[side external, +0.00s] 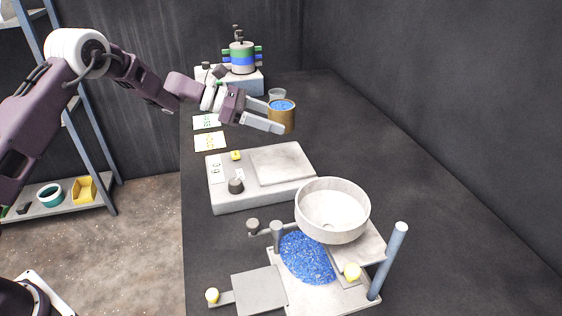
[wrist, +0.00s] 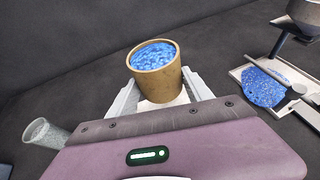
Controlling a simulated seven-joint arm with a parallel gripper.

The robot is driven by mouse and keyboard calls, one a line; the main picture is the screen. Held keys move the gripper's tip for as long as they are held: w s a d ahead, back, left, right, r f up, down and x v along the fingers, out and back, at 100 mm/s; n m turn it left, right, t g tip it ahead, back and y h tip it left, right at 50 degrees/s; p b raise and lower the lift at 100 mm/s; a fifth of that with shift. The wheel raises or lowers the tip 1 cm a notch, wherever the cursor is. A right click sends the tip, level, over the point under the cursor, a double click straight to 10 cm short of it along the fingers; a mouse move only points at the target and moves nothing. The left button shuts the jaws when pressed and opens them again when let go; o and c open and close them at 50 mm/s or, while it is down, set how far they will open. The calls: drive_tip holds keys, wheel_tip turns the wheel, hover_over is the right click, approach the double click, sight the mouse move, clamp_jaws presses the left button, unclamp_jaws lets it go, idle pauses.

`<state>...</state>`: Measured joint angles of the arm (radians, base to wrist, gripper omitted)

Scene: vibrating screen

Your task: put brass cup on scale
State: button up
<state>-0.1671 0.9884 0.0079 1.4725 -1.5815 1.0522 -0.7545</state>
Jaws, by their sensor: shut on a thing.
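The brass cup (side external: 281,118) is upright and filled with blue granules. My gripper (side external: 277,115) is shut on it and holds it in the air, behind and above the scale. In the wrist view the cup (wrist: 155,78) sits between the two fingers (wrist: 160,98). The scale (side external: 262,176) is a flat white box with a square plate (side external: 281,163) on top, a black knob and a small yellow button. The plate is empty. The scale cannot be made out in the wrist view.
A vibrating screen with a white bowl (side external: 333,212), blue granules (side external: 306,258) and a grey post (side external: 388,262) stands in front of the scale. A clear cup (side external: 277,94) stands behind my gripper, also in the wrist view (wrist: 45,133). A striped machine (side external: 242,60) is at the back.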

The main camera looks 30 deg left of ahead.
sight(274, 162)
wheel_tip(274, 162, down, 10)
drive_tip(key=shift+f, duration=0.25)
drive_tip(key=shift+f, duration=0.15)
drive_tip(key=o, duration=1.6)
drive_tip(key=shift+o, duration=0.2)
